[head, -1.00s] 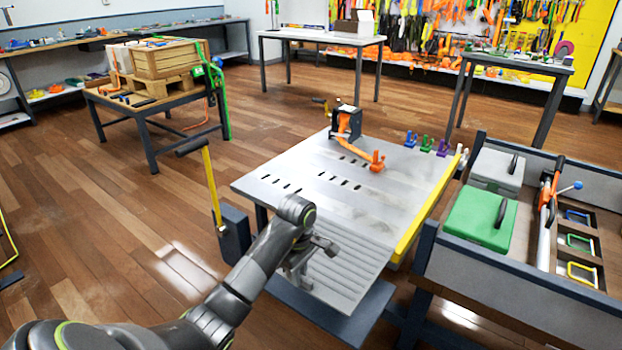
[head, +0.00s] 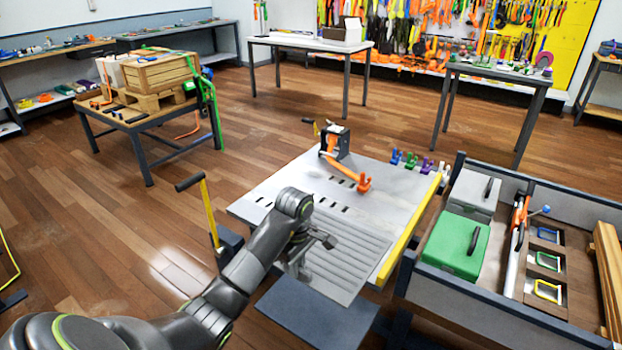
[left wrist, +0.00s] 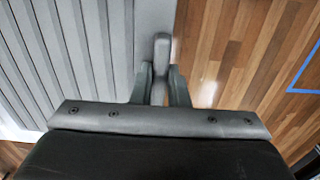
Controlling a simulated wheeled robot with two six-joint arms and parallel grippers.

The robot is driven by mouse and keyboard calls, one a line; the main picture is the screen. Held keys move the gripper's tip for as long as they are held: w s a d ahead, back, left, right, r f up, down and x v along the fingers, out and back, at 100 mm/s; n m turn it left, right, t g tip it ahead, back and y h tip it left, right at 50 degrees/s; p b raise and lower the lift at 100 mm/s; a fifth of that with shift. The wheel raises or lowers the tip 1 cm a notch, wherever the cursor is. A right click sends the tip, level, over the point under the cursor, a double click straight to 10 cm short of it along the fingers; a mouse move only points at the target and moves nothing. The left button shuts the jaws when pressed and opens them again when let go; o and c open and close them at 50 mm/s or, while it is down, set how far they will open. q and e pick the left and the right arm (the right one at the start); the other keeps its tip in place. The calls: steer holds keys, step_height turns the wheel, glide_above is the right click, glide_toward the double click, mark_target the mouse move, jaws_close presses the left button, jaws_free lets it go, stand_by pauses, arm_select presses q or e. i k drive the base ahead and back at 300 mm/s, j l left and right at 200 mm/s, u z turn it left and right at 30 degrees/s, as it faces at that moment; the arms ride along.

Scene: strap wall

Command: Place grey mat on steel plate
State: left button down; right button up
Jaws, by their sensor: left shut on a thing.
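The grey mat (head: 345,258) is a ribbed sheet lying along the near part of the steel plate (head: 385,190), a flat, slotted grey bench top. My left gripper (head: 303,266) is at the mat's left edge. In the left wrist view the ribbed mat (left wrist: 75,50) fills the left side. There my left gripper (left wrist: 160,85) is shut on a grey grip piece at the mat's edge. Whether the mat lies flat on the plate under its near end is hard to tell. My right gripper is not in view.
An orange-strapped ratchet block (head: 335,142) stands at the plate's far edge. A yellow strip (head: 412,232) runs along its right side. A yellow-posted lever (head: 208,208) stands left. A bin with a green case (head: 456,245) is close on the right. Wooden floor is open at left.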

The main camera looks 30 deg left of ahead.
mark_target(305, 180)
steer(key=j+z, duration=0.1)
steer(key=z, duration=0.3)
steer(key=j+z, duration=0.1)
steer(key=z, duration=0.25)
steer(key=j+z, duration=0.1)
steer(key=z, duration=0.3)
steer(key=k+j+z, duration=0.1)
steer(key=j+z, duration=0.25)
steer(key=k+j+z, duration=0.15)
steer(key=j+z, duration=0.25)
steer(key=k+j+z, duration=0.15)
steer(key=j+z, duration=0.2)
steer(key=k+j+z, duration=0.15)
steer(key=z, duration=0.25)
steer(key=k+j+z, duration=0.3)
steer(key=k, duration=0.45)
steer(key=k+j+z, duration=0.15)
steer(key=k+z, duration=0.15)
steer(key=k, duration=0.45)
steer(key=k+j+u, duration=0.35)
steer(key=k+j, duration=0.25)
steer(key=k+j+u, duration=0.35)
steer(key=k+j, duration=0.25)
steer(key=j, duration=0.2)
steer(key=j+u, duration=0.2)
steer(key=j, duration=1.15)
steer(key=i, duration=0.05)
